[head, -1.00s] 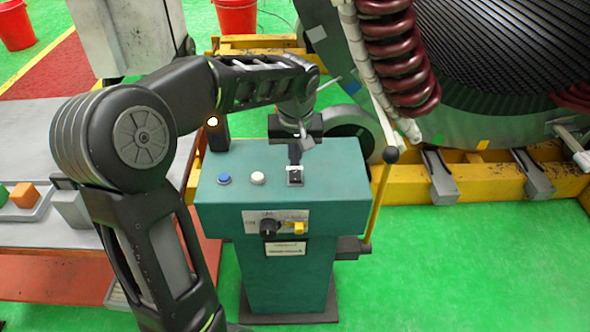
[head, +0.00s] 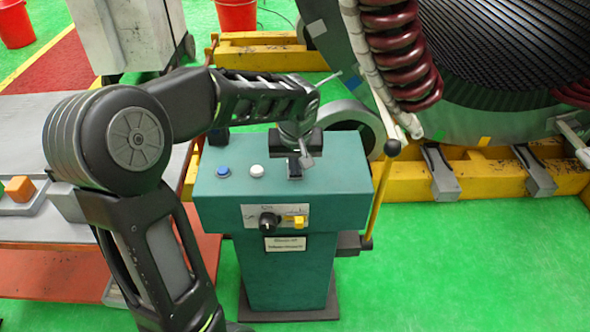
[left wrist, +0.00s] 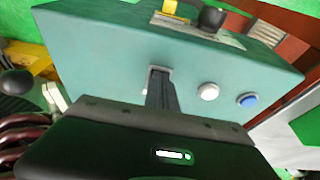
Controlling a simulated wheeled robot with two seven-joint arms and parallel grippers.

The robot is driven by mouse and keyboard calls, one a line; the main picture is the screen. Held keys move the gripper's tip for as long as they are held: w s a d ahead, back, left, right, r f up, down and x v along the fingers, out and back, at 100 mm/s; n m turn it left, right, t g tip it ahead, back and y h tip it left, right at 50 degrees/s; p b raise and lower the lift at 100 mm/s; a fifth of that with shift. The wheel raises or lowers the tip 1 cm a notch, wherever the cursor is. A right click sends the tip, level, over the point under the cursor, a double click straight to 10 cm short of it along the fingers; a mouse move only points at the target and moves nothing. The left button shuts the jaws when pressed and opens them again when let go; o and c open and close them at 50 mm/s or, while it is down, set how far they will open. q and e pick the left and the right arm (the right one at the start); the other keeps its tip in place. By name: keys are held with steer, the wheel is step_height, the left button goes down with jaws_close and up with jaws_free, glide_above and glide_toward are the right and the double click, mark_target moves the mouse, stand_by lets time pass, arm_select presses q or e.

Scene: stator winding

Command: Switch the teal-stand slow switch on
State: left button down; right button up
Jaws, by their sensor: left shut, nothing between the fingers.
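The teal stand (head: 285,262) stands upright on the green floor. Its top carries a blue button (head: 224,172), a white button (head: 257,171) and a small pale-framed switch (head: 295,178) at the right. Its front panel has a black knob (head: 268,222) and a yellow switch (head: 299,221). My left gripper (head: 294,168) is shut and empty, pointing down with its fingertips at the top switch. In the left wrist view the shut fingers (left wrist: 160,92) reach the switch frame (left wrist: 159,69) and hide most of it; contact and the switch's position cannot be told. My right gripper is not in view.
A yellow lever with a black knob (head: 392,148) rises at the stand's right side. The large stator (head: 490,50) and dark red coils (head: 405,60) are behind right. A grey table (head: 35,230) with an orange block (head: 19,189) is left. Green floor right is clear.

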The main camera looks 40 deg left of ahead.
arm_select(q)
steer(key=shift+f+p, duration=0.1)
steer(key=shift+p, duration=0.25)
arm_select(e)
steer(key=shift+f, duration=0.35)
arm_select(q)
steer(key=shift+w+a, duration=0.1)
steer(key=shift+w, duration=0.05)
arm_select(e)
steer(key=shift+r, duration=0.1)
arm_select(q)
steer(key=shift+w+a+r+p, duration=0.35)
steer(key=shift+w+p, duration=0.05)
steer(key=shift+w, duration=0.05)
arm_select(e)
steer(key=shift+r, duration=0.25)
